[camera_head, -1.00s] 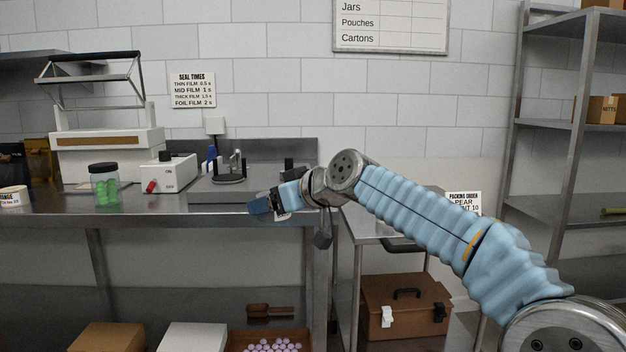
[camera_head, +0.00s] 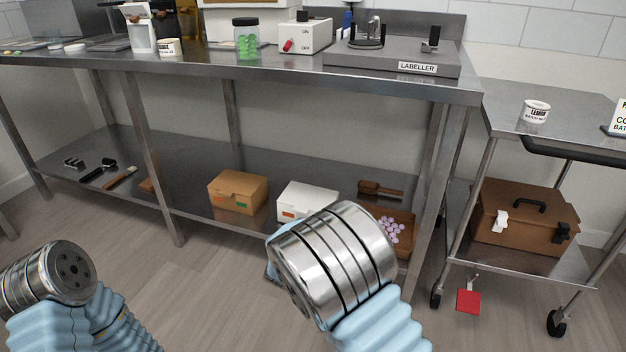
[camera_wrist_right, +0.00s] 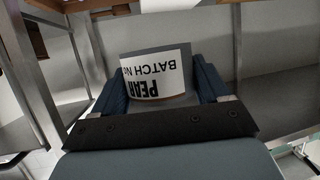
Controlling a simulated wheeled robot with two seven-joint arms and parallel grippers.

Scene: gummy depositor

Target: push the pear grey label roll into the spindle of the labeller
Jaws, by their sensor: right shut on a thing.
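The labeller (camera_head: 395,65) is a flat grey machine at the right end of the steel bench. It carries a round dark base with an upright metal post (camera_head: 374,30) and a smaller black upright (camera_head: 431,41) to the right. My right gripper (camera_wrist_right: 165,85) is shut on the pear grey label roll (camera_wrist_right: 158,92), whose white label reads PEAR, upside down in the right wrist view. In the head view my right wrist hides the roll and most of the gripper; the wrist is in front of and below the bench. My left forearm shows at lower left, its gripper out of view.
The bench top (camera_head: 290,66) holds a white switch box (camera_head: 305,38), a jar of green gummies (camera_head: 246,42) and a small tub (camera_head: 169,47). Boxes stand on its lower shelf. At right a trolley (camera_head: 560,125) carries a LEMON tub (camera_head: 536,111) and a brown case (camera_head: 527,217).

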